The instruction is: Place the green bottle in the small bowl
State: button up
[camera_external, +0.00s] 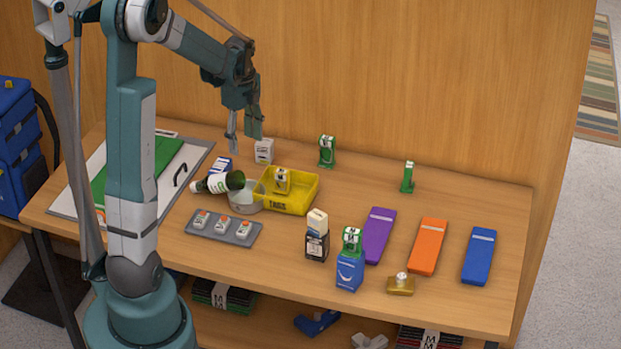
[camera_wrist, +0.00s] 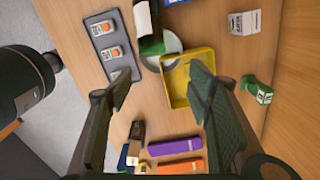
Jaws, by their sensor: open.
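The green bottle (camera_external: 218,183), dark with a white label, lies tilted on its side. Its wide end is at the small bowl (camera_external: 246,205) and overlaps the rim; its neck points left. Whether it rests on the rim or inside is unclear. In the wrist view the bottle (camera_wrist: 150,28) also overlaps the pale round bowl (camera_wrist: 172,46). My gripper (camera_external: 243,128) is open and empty, above the back of the table, higher than the bottle and bowl. In the wrist view its fingers (camera_wrist: 160,80) are spread wide with nothing between them; bottle and bowl lie beyond the tips.
A yellow bin (camera_external: 290,207) holding a small item stands right beside the bowl. A white box (camera_external: 264,151) and a green bottle-like item (camera_external: 327,151) stand behind. Purple (camera_external: 377,236), orange and blue cases lie right.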

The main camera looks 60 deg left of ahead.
jog(key=shift+r, duration=2.1)
jog(key=shift+d, duration=0.1)
jog(key=w+d+r+n+t+y, duration=0.1)
jog(key=d+r+n+t, duration=0.3)
jog(key=d, duration=0.9)
jog(key=w+d+r+n+g, duration=0.15)
jog(key=d+r, duration=0.35)
jog(key=d, duration=0.7)
jog(key=s+d+n+t, duration=0.2)
jog(key=s+d+n, duration=0.1)
jog(key=d, duration=0.7)
jog(key=s+d+n+t+h, duration=0.1)
jog(key=s+d+n+t, duration=0.1)
jog(key=s+d, duration=0.4)
jog(key=shift+d+r+n+t, duration=0.4)
jog(key=shift+d+n, duration=0.35)
jog(key=shift+d, duration=1.95)
